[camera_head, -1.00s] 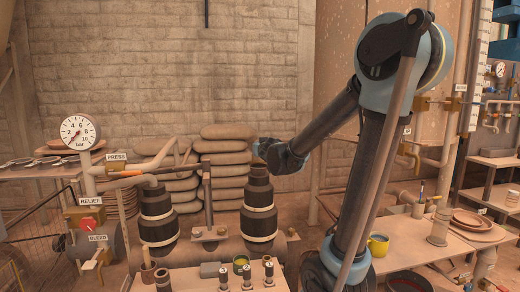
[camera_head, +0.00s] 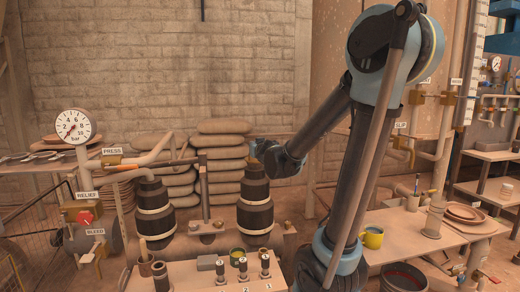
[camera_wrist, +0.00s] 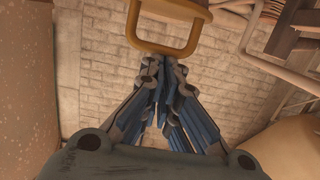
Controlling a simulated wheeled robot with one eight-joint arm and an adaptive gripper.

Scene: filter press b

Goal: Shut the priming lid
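I cannot make out the priming lid with certainty. In the head view my gripper (camera_head: 262,152) is at the top of the right dark banded cylinder (camera_head: 255,215), partly covering what lies there. I cannot tell whether it touches.
A second dark banded cylinder (camera_head: 154,213) stands to the left. Stacked sacks (camera_head: 222,155) lie behind. A yellow mug (camera_head: 372,238) stands on the right table. Labelled valves and a gauge (camera_head: 75,126) are at left.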

